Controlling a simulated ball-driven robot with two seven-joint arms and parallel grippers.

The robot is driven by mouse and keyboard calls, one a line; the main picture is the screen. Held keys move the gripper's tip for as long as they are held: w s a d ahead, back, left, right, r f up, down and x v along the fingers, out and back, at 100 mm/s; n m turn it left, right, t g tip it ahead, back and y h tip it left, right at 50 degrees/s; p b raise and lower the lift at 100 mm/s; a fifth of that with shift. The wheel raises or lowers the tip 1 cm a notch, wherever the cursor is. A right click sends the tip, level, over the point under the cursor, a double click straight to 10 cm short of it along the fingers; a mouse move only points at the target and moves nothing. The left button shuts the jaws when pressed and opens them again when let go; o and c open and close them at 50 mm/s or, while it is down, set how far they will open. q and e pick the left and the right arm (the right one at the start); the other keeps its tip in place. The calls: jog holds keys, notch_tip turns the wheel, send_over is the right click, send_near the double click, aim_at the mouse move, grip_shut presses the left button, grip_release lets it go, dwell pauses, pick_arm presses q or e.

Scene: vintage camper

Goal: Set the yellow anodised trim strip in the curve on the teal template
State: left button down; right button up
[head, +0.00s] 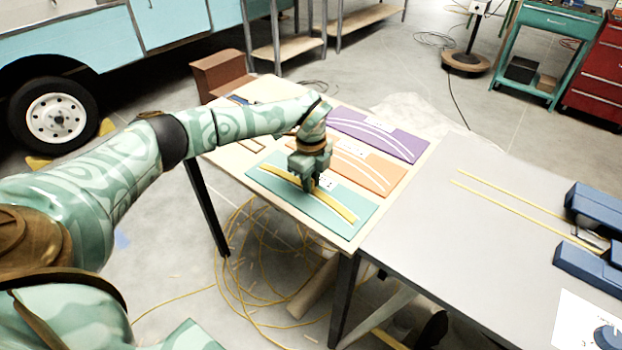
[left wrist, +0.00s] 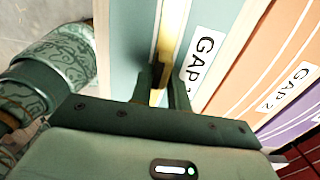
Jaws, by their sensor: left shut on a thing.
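The yellow trim strip (head: 335,206) is bowed and lies along the curve on the teal template (head: 353,231), at the near side of the wooden table. My left gripper (head: 308,187) is shut on the strip near its middle, down at the template. In the left wrist view the strip (left wrist: 166,45) runs away between the fingers (left wrist: 164,88), beside a label reading GAP on the teal template (left wrist: 224,22). Whether the strip is fully down in the curve I cannot tell. My right gripper does not show.
An orange template (head: 372,173) and a purple template (head: 395,142) lie behind the teal one. The grey table (head: 480,250) at right bears thin yellow strips (head: 515,205) and blue devices (head: 590,265). Yellow cable (head: 250,270) lies on the floor.

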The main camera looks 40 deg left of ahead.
pick_arm(q)
jog(key=c, duration=1.3)
grip_release()
jog(key=shift+o, duration=0.2)
